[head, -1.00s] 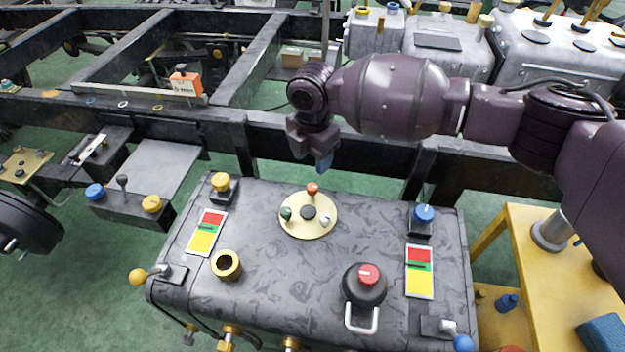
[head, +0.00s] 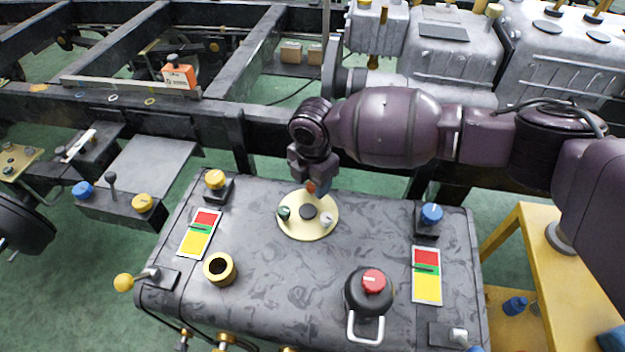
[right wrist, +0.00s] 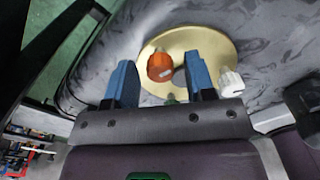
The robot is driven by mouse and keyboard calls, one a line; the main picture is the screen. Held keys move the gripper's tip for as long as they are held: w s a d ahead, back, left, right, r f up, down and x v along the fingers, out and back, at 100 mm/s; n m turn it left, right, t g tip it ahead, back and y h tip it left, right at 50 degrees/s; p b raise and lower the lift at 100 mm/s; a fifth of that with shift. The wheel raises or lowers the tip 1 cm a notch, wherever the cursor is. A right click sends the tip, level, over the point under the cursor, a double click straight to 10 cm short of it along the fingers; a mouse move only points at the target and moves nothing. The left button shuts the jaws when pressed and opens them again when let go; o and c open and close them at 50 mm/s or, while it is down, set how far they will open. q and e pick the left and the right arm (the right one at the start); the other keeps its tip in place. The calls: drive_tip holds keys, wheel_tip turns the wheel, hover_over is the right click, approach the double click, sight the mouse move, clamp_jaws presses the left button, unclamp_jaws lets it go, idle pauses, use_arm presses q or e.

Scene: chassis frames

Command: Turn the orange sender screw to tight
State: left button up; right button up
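The orange sender screw (head: 310,187) stands at the far edge of a round cream plate (head: 300,230) on top of the dark tank. In the right wrist view the orange screw (right wrist: 160,66) shows in line with the gap between two blue fingers. My right gripper (head: 318,184) is open and empty, coming down over the screw from the far side and partly hiding it. In the wrist view the right gripper (right wrist: 160,80) has a finger on each side; I cannot tell whether either touches the screw. My left gripper is not in view.
On the plate are a green knob (head: 284,212), a white knob (head: 326,219) and a dark centre cap (head: 308,212). A yellow knob (head: 215,180), a blue knob (head: 431,214) and a red-topped black cap (head: 372,283) also stand on the tank. A chassis rail lies behind.

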drive_tip(key=c, duration=0.8)
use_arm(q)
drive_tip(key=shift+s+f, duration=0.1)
